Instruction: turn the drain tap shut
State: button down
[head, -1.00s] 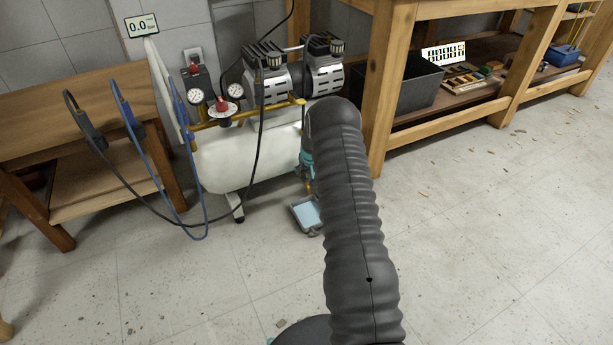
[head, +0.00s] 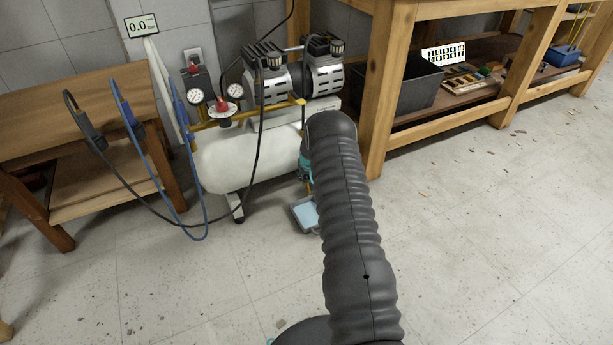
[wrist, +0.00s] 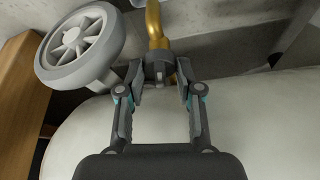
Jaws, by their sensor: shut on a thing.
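The drain tap (wrist: 159,70) is a small dark grey piece at the end of a bent brass pipe (wrist: 154,25) in the wrist view. My gripper (wrist: 160,84) has one finger on each side of the tap and is shut on it. The white compressor tank (head: 235,160) fills the lower part of the wrist view behind the fingers. A shallow tray with a light blue inside (head: 306,213) lies on the floor beside my arm.
A grey wheel (wrist: 78,45) is close to the left finger in the wrist view. Blue and black hoses (head: 150,165) hang in loops left of the tank. A wooden workbench (head: 378,95) stands at right, a wooden table (head: 70,110) at left. Floor at right is open.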

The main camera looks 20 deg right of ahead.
jog(key=shift+f+b, duration=0.15)
jog(key=shift+b, duration=0.3)
jog(key=n+b, duration=0.1)
jog(key=b, duration=0.2)
jog(key=shift+d+f+n+y, duration=0.1)
jog(key=shift+n+y, duration=0.2)
jog(key=shift+n, duration=0.1)
jog(key=shift+r+n+y+b, duration=0.3)
jog(key=shift+n+b, duration=0.3)
jog(key=shift+b, duration=0.45)
jog(key=c, duration=0.8)
grip_release()
jog(key=v, duration=1.2)
